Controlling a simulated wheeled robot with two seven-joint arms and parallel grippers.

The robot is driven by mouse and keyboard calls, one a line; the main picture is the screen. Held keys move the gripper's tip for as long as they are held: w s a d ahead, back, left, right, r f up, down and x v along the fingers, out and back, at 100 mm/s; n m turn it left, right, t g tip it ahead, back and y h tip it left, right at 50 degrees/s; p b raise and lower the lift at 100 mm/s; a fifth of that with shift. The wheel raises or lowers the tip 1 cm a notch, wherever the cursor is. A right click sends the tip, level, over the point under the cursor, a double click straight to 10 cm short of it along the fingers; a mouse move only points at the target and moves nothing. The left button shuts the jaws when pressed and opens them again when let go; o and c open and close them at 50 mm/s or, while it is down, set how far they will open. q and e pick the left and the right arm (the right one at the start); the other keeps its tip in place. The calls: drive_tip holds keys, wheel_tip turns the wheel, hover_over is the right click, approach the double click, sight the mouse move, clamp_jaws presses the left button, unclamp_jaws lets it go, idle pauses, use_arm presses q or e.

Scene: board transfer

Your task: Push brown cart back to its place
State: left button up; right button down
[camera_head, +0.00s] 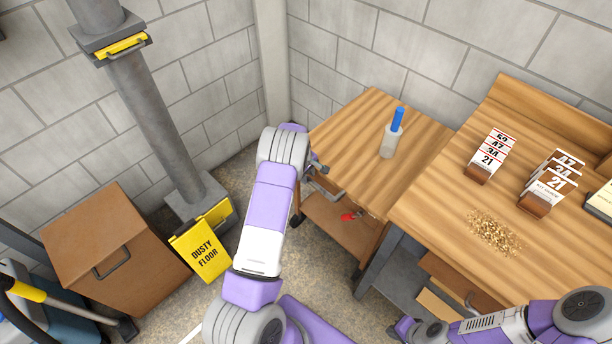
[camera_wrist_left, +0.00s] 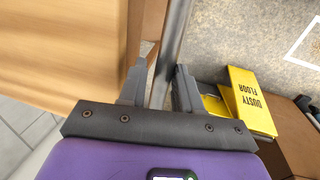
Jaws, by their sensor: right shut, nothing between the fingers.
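The brown cart (camera_head: 345,124) has a wooden top, a lower shelf and dark wheels, and stands by the wall corner beside the workbench. A grey bar handle (camera_head: 330,185) is on its near-left side. My left gripper (camera_head: 319,167) is at this handle. In the left wrist view its two fingers (camera_wrist_left: 159,88) stand apart with the grey bar (camera_wrist_left: 172,45) running between them. I cannot tell whether they press on it. My right gripper (camera_head: 404,328) is shut and empty, low beside the workbench, away from the cart.
A clear bottle with a blue top (camera_head: 391,135) stands on the cart, and a red object (camera_head: 350,216) lies on its shelf. The workbench (camera_head: 437,200) is to the right. A yellow "dusty floor" sign (camera_head: 200,252), a grey column (camera_head: 158,125) and a brown box (camera_head: 105,245) are to the left.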

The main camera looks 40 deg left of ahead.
use_arm(q)
drive_tip(key=o, duration=0.3)
drive_tip(key=shift+w, duration=0.2)
drive_tip(key=shift+s, duration=0.1)
drive_tip(key=shift+r, duration=0.1)
drive_tip(key=p+v, duration=0.2)
drive_tip(key=v, duration=0.5)
drive_tip(key=shift+r, duration=0.25)
